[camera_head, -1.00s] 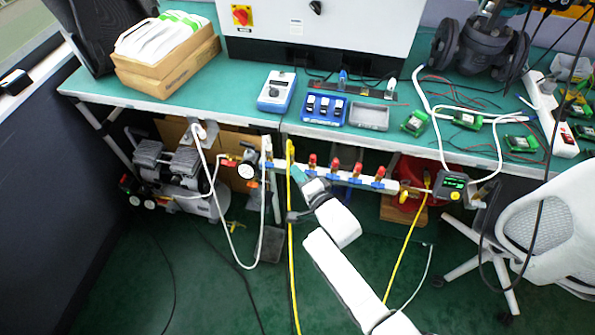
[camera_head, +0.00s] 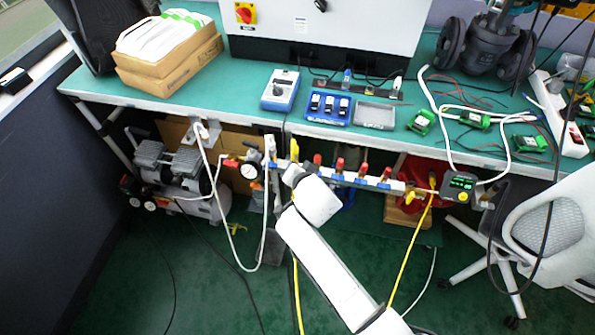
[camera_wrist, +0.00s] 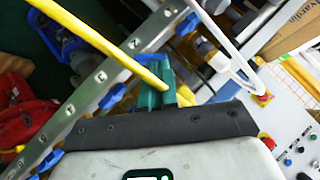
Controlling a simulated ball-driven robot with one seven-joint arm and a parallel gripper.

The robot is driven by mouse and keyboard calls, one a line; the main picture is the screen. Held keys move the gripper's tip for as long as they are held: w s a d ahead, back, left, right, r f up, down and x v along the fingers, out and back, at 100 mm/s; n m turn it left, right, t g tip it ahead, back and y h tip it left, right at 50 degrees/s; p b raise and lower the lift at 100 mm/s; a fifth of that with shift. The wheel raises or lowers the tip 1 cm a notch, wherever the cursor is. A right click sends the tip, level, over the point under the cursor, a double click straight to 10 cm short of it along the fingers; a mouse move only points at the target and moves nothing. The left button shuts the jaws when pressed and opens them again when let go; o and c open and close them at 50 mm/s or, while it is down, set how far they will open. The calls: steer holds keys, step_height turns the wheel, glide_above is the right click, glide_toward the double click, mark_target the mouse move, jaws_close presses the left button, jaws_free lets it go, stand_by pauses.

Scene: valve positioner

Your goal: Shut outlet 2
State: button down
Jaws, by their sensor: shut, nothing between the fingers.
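The pale manifold bar (camera_head: 350,177) runs under the table's front edge, with several red valve handles (camera_head: 340,164) along its top. In the wrist view the bar (camera_wrist: 95,90) crosses diagonally with blue clips. My gripper (camera_wrist: 157,80) shows there as two green fingers, shut and empty, close to the bar. A yellow hose (camera_wrist: 85,28) crosses at the fingers; I cannot tell if they touch. In the head view my arm hides the gripper and part of the bar's left end.
A gauge (camera_head: 249,170) and compressor (camera_head: 180,175) stand left of the manifold. A green-lit device (camera_head: 461,186) is at its right end. White and yellow hoses hang to the floor. The table edge overhangs closely above; a white chair (camera_head: 545,225) stands at right.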

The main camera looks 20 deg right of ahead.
steer(key=a+n+g+h, duration=0.1)
steer(key=w+n+g+h+b, duration=0.1)
steer(key=g+h, duration=0.1)
steer(key=shift+w+a+n+b, duration=0.15)
steer(key=shift+a+n+b, duration=0.15)
steer(key=shift+a, duration=0.15)
stand_by(0.9)
steer(key=shift+r, duration=0.15)
stand_by(0.7)
